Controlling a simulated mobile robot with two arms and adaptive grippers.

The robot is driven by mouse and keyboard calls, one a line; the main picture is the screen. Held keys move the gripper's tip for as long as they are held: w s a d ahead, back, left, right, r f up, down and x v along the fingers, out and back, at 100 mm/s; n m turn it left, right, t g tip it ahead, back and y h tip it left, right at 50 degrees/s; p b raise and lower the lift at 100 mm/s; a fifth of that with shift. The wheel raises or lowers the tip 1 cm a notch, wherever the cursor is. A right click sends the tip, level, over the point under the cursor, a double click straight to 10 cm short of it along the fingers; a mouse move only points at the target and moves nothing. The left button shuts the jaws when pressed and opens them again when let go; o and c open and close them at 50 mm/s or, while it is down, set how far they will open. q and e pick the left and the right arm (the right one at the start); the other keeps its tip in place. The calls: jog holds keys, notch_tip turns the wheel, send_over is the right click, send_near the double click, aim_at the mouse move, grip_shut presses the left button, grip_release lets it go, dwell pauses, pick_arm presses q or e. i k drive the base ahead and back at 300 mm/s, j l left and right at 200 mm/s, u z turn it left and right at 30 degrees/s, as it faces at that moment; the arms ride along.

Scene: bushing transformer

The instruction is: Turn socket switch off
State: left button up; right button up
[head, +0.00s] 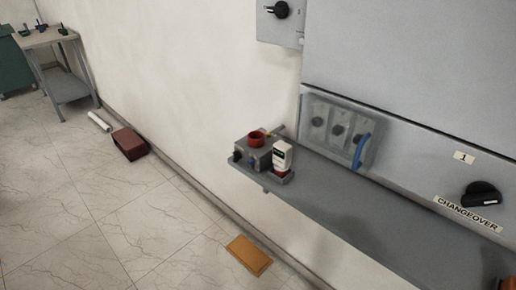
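No part is clearly marked as the socket switch. A black rotary knob (281,9) sits on a small grey wall box (270,30) at the top. Another black rotary switch (482,194) is on the grey panel at right, above a "CHANGEOVER" label (467,215). Several dark knobs (337,130) show behind a clear cover with a blue handle (361,151). A grey box with a round red part (256,140) stands on the shelf.
A grey shelf (345,200) runs below the panel, mostly bare, with a white bottle-like item (282,155) at its left end. An orange-brown slab (248,255) and a dark red box (129,143) lie on the floor. A workbench (45,38) stands far left.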

aim_at(237, 156)
jog(key=i+j+z, duration=0.1)
jog(key=j, duration=0.25)
jog(key=i+j+z, duration=0.1)
jog(key=j, duration=0.2)
jog(key=i+j, duration=0.15)
jog(key=j, duration=0.2)
jog(key=i+j+z, duration=0.15)
jog(key=j, duration=0.2)
jog(key=k, duration=0.05)
